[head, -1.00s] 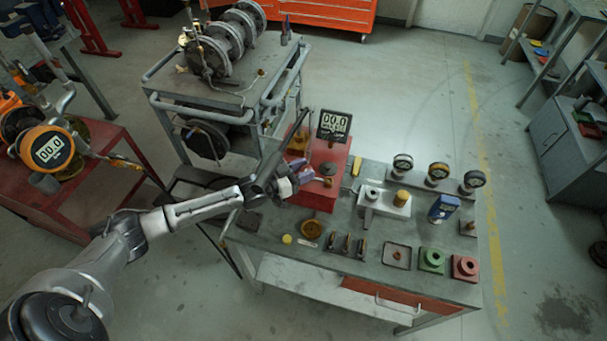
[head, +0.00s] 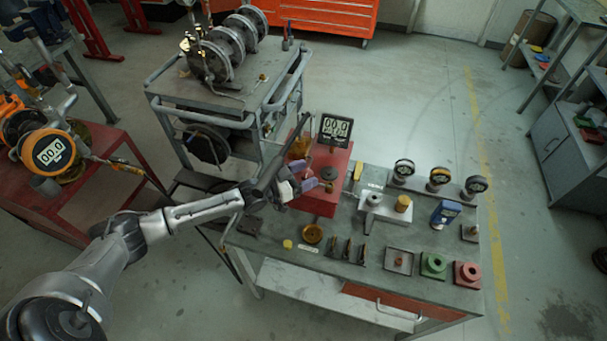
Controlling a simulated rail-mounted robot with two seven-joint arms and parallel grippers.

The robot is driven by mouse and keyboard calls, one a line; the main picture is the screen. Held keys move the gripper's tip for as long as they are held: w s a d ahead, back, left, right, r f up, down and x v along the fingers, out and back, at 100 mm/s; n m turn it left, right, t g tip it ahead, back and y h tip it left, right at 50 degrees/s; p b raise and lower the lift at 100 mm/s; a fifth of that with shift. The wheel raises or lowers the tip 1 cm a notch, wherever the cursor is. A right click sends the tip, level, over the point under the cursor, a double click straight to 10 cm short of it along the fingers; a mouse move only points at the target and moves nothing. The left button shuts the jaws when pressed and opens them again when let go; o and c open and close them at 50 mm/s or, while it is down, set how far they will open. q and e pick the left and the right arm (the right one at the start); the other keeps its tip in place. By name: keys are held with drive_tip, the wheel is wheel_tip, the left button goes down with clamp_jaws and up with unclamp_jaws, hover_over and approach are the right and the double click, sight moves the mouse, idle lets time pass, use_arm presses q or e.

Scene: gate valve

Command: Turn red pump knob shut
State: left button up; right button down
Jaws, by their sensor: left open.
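The gripper and arm cover part of the pump's left side. My right gripper is not in view.
A grey cart (head: 225,95) stands behind, a red cart (head: 50,205) at left.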

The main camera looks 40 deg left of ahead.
use_arm(q)
drive_tip(key=shift+s, duration=0.1)
drive_tip(key=p+v, duration=0.2)
drive_tip(key=v, duration=1.1)
drive_tip(key=shift+s, duration=0.35)
drive_tip(key=shift+a, duration=0.1)
